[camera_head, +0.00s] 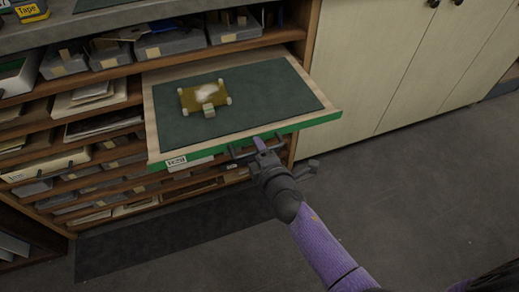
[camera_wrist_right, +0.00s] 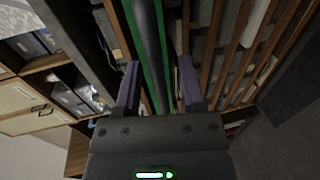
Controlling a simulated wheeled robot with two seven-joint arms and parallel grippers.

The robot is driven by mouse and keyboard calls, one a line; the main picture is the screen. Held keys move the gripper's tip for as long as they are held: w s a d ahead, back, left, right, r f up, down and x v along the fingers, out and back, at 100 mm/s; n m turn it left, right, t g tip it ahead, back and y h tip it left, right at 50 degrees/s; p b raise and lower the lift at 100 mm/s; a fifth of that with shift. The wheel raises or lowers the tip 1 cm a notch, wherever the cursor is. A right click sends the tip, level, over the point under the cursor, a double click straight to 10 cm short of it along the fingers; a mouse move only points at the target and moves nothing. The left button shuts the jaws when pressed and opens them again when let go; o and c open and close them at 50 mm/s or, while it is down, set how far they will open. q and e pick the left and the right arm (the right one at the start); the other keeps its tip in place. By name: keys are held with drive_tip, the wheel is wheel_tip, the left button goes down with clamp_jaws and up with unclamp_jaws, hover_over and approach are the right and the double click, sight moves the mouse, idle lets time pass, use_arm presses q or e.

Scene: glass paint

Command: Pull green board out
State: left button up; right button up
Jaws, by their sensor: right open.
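The green board (camera_head: 272,92) is a pull-out shelf with a dark green top, a pale wooden rim and a bright green front edge. It sticks well out of the wooden cabinet in the head view. A dark handle is on its front edge, and my right gripper (camera_head: 262,145) is at that handle. In the right wrist view the green edge (camera_wrist_right: 158,45) and a dark bar run between the two purple fingers of my right gripper (camera_wrist_right: 158,85). The fingers are apart, with gaps on both sides. My left gripper is not in view.
A small yellowish block-cornered piece (camera_head: 205,95) lies on the board. Shelves below hold papers and trays (camera_head: 90,130). Grey bins (camera_head: 170,43) stand above the board. Cream cupboard doors (camera_head: 400,60) are at right. The floor (camera_head: 430,170) in front is clear, with a dark mat (camera_head: 130,248).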

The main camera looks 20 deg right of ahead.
drive_tip(key=s+r+p, duration=0.2)
drive_tip(key=s, duration=0.7)
drive_tip(key=s+d+f+m+g+p, duration=0.2)
drive_tip(key=s+f+m+g, duration=0.5)
drive_tip(key=s+f, duration=0.8)
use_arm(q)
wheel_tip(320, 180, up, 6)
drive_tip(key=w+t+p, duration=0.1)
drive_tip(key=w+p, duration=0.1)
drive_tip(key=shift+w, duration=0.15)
use_arm(e)
drive_tip(key=s+d+f+m+g, duration=0.2)
drive_tip(key=s+f+m+g, duration=0.1)
drive_tip(key=s, duration=0.5)
drive_tip(key=s+d+f+m+g+h, duration=0.1)
drive_tip(key=s+d+f+m+g, duration=0.1)
drive_tip(key=s, duration=0.5)
drive_tip(key=s+d+f+m+g, duration=0.2)
drive_tip(key=s+f+m+g, duration=0.1)
drive_tip(key=s, duration=0.5)
wheel_tip(320, 180, down, 2)
drive_tip(key=shift+s+m+g, duration=0.3)
drive_tip(key=shift+g, duration=0.4)
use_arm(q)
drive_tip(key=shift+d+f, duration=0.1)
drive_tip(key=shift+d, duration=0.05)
use_arm(e)
drive_tip(key=shift+d, duration=0.1)
